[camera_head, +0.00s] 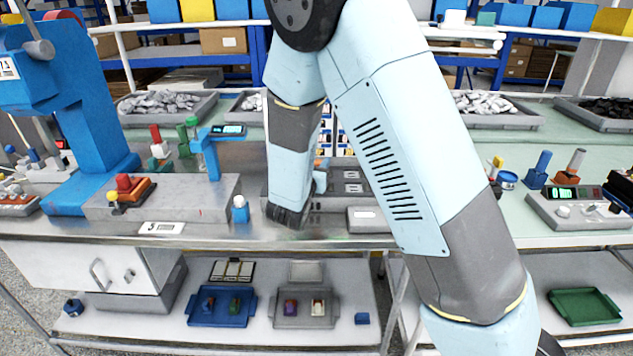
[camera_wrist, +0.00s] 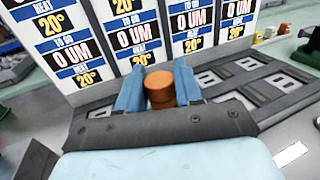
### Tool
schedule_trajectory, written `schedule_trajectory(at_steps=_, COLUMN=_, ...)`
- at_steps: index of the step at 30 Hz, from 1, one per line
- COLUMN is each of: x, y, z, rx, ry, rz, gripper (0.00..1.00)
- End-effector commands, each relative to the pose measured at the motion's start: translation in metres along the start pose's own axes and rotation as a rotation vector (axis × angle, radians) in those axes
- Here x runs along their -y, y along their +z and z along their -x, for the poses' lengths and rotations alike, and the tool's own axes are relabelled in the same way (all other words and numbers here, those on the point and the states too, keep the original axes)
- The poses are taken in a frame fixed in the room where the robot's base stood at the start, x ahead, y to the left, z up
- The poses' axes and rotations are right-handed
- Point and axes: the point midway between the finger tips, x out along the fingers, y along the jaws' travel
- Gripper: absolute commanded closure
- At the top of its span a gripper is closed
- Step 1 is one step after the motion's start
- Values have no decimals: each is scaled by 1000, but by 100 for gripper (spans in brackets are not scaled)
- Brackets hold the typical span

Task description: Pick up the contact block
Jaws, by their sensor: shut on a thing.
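My gripper (camera_wrist: 159,80) shows in the wrist view with its two blue fingers on either side of an orange-brown, round-topped piece (camera_wrist: 160,88). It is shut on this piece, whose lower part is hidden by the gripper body. I cannot tell from its look whether it is the contact block. In the head view my arm hides most of the gripper, which is low over the middle of the bench, by a grey fixture plate (camera_head: 352,188). The plate's dark recessed slots show in the wrist view to the right of the fingers (camera_wrist: 262,88).
A panel of printed labels (camera_wrist: 140,35) stands close behind the fingers. A blue press (camera_head: 95,110) and a grey block with a red knob (camera_head: 200,197) are on the left. Testers and coloured parts stand at right. Trays (camera_head: 222,305) lie on the lower shelf.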

Motion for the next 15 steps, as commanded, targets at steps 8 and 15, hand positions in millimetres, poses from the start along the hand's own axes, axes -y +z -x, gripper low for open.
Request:
schedule_trajectory(at_steps=8, x=0, y=0, z=0, rx=0, ry=0, rz=0, gripper=100)
schedule_trajectory(at_steps=15, x=0, y=0, z=0, rx=0, ry=0, rz=0, gripper=100)
